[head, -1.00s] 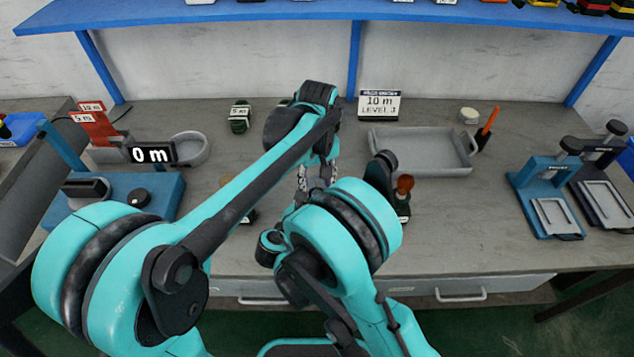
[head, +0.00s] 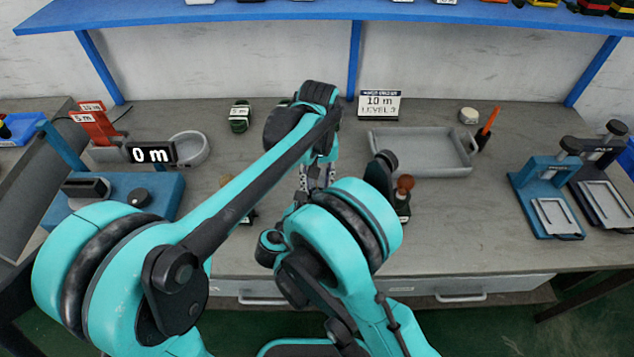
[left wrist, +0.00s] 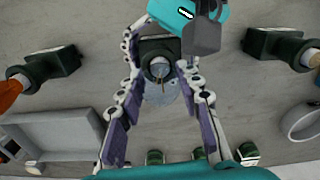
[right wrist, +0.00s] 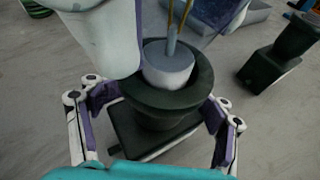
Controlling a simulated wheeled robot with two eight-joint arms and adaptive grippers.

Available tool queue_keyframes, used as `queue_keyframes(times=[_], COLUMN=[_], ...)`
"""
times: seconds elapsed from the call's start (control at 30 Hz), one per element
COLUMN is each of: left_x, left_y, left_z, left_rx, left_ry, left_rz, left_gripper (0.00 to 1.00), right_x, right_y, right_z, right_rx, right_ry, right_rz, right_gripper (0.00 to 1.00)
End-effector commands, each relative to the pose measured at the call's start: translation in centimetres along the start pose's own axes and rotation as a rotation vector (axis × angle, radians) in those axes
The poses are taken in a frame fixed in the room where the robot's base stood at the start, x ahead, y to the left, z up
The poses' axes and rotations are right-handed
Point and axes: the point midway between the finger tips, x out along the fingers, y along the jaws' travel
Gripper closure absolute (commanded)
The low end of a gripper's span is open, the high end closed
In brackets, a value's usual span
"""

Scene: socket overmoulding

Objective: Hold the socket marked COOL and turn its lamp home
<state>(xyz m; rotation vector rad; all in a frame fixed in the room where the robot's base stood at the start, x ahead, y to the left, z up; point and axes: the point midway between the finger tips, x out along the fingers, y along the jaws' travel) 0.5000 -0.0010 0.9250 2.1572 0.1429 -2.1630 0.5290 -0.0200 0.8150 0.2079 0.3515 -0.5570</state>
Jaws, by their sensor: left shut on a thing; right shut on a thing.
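My left gripper (head: 317,178) is over the middle of the bench. In the left wrist view my left gripper (left wrist: 160,98) is shut around a clear lamp (left wrist: 159,92), with a finger on either side. The lamp's grey base (right wrist: 167,65) stands in the round collar of a dark socket (right wrist: 150,125) in the right wrist view. I cannot tell how deep it sits. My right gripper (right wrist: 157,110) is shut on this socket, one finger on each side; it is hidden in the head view. No COOL mark is readable.
Another dark socket with a red-brown lamp (head: 404,186) stands just right of my arms. A partly hidden one is to the left. A grey tray (head: 420,170) lies behind right, with blue and dark presses (head: 545,195) at far right. The right front bench is clear.

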Motion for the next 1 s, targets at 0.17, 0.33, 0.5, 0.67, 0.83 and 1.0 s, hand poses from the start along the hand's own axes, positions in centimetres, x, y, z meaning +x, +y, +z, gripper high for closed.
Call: queue_keyframes(times=[0.17,0.33,0.5,0.67,0.83,1.0], left_x=[-0.05,-0.08,-0.1,-0.12,-0.12,-0.12], left_y=[0.03,0.03,0.03,0.04,0.04,0.03], left_z=[0.0,0.0,0.0,0.0,-0.02,-0.02], left_rx=[0.169,0.331,0.492,0.644,0.805,0.966], left_ry=[0.0,0.0,0.0,0.0,0.0,0.001], left_rz=[-0.001,-0.001,-0.002,-0.003,-0.004,-0.005], left_gripper=[0.94,0.94,0.94,0.94,0.93,0.94], right_x=[0.0,0.01,0.01,0.01,0.01,0.01], right_y=[0.01,0.01,0.01,0.01,0.0,0.0], right_z=[-0.08,-0.11,-0.16,-0.18,-0.19,-0.19], right_rx=[0.001,0.001,0.001,0.001,0.001,0.002], right_ry=[0.002,0.004,0.005,0.006,0.006,0.006], right_rz=[0.0,0.0,0.0,0.0,0.0,0.0], right_gripper=[0.6,0.6,0.59,0.59,0.6,0.6])
